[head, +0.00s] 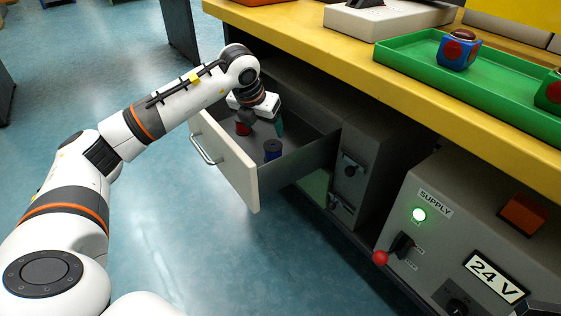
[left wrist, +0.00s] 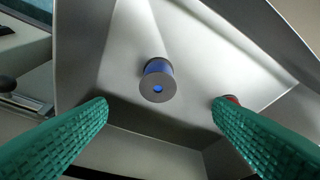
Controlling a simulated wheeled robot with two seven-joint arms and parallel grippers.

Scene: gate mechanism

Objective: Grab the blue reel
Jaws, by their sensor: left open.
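The blue reel (head: 273,150) stands upright in the open drawer (head: 237,168), near its front right part. In the left wrist view the blue reel (left wrist: 158,80) shows its grey end and blue side, ahead of and between the fingers. My left gripper (head: 262,122) is over the drawer, behind the reel in the head view. Its green fingers (left wrist: 160,108) are wide apart and empty, not touching the reel. A red reel (head: 243,128) is also in the drawer, and part of it shows beside the right finger in the wrist view (left wrist: 232,99).
The drawer has a pale front with a metal handle (head: 203,150). A yellow worktop (head: 330,45) overhangs the drawer's back. A grey supply box (head: 450,240) with a red-knobbed lever stands at the right.

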